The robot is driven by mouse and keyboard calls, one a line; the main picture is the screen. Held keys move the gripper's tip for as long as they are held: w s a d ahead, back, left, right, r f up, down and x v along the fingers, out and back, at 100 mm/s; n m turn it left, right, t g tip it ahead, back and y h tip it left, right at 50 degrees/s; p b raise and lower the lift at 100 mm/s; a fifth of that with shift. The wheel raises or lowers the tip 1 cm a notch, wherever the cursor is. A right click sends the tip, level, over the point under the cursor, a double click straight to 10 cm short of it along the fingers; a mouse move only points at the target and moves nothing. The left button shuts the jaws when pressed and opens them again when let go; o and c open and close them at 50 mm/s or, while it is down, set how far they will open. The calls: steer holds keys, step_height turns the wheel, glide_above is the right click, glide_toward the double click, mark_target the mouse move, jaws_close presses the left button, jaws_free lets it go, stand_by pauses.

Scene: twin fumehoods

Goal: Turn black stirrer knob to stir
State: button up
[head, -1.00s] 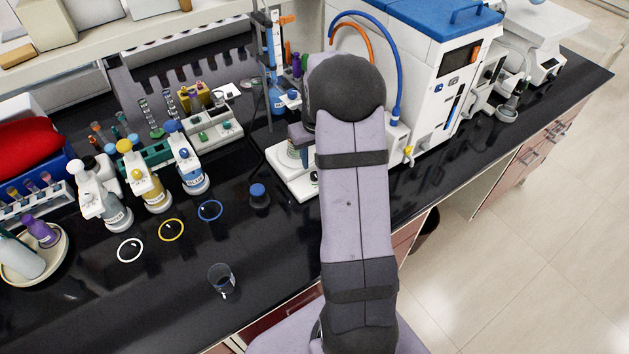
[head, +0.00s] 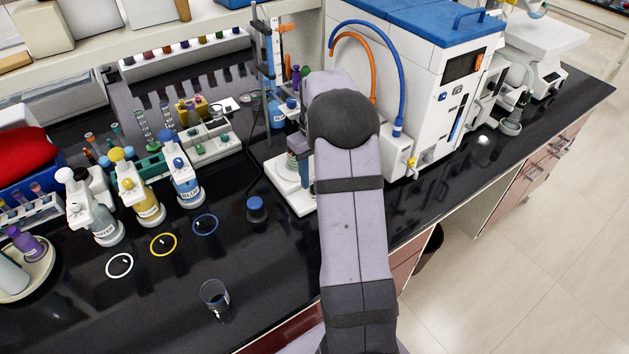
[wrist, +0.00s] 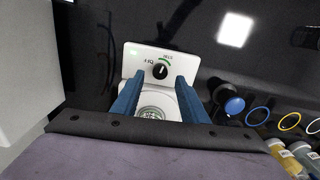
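The black stirrer knob (wrist: 160,71) is on the front of the white stirrer (wrist: 133,65), beside small OFF and STIR markings and a green arc. A small green light shows on the same panel. My gripper (wrist: 158,81) is open, with one blue finger on each side of the knob in the wrist view. I cannot tell whether the fingers touch it. Glassware on the stirrer plate shows between the fingers.
Several wash bottles (head: 148,204) and coloured rings (head: 163,244) are further left. A glass beaker (head: 214,299) stands nearer the front. A white-and-blue machine (head: 424,80) with hoses is right of the stirrer.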

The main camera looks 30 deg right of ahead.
steer(key=shift+f+p, duration=0.5)
steer(key=shift+f, duration=1.4)
jaws_close()
steer(key=shift+m, duration=0.8)
jaws_free()
steer(key=shift+r+b, duration=1.25)
steer(key=shift+r, duration=2.5)
